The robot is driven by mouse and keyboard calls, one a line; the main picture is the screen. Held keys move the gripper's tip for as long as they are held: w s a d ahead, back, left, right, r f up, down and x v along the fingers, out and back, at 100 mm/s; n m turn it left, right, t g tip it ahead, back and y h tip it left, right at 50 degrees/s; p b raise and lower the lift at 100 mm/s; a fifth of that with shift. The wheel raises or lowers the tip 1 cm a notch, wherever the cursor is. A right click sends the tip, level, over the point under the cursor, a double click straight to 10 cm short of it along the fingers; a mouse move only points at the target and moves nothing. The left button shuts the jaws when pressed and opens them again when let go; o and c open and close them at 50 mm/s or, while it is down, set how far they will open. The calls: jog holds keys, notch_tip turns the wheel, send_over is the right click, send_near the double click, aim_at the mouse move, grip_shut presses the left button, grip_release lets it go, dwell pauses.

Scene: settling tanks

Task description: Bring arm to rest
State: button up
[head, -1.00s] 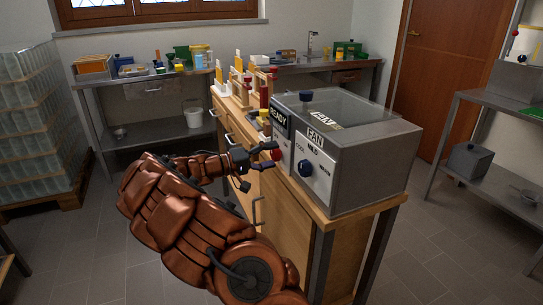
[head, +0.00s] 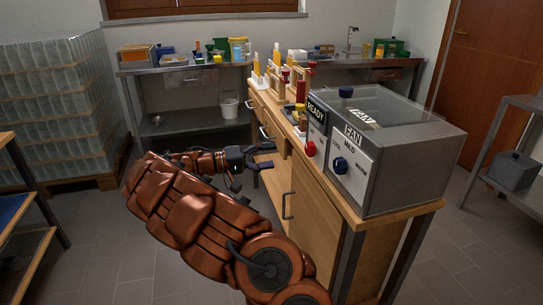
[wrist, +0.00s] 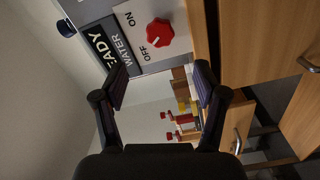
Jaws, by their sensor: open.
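My gripper (head: 268,156) is open and empty in the head view, at the end of my bronze-coloured arm, left of the wooden bench (head: 325,190) and apart from it. In the wrist view my gripper (wrist: 160,85) shows its two dark fingers spread, with nothing between them. Beyond the fingers the wrist view shows a red knob (wrist: 159,32) marked ON and OFF, next to a WATER label and part of a READY sign. The red knob also shows in the head view (head: 310,149).
A grey tank unit (head: 400,165) with a blue FAN knob (head: 340,164) stands on the bench. Bench drawers and handles (head: 287,205) face my arm. A steel table (head: 190,75) is behind, wrapped stacks (head: 60,110) at left, a shelf (head: 515,170) at right.

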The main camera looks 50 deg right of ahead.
dwell(0.4)
jog(key=s+a+r+n+t+y, duration=0.1)
jog(key=s+a+t+y, duration=0.1)
jog(key=s+a+y, duration=0.65)
jog(key=s+a+f+n+t+y, duration=0.25)
jog(key=s+a, duration=0.35)
jog(key=a, duration=0.4)
jog(key=s+a+f+n+t+y, duration=0.15)
jog(key=s+a+f+n, duration=0.35)
jog(key=a, duration=0.5)
jog(key=s+a+f+n+t+y, duration=0.1)
jog(key=s+a+f+n+y, duration=0.15)
jog(key=s+a, duration=0.6)
notch_tip(320, 180, up, 19)
jog(key=w+a+m+t+p, duration=0.1)
jog(key=w+p, duration=0.1)
jog(key=p, duration=1.5)
jog(key=shift+f+p, duration=0.15)
jog(key=shift+p, duration=0.15)
jog(key=shift+a, duration=0.1)
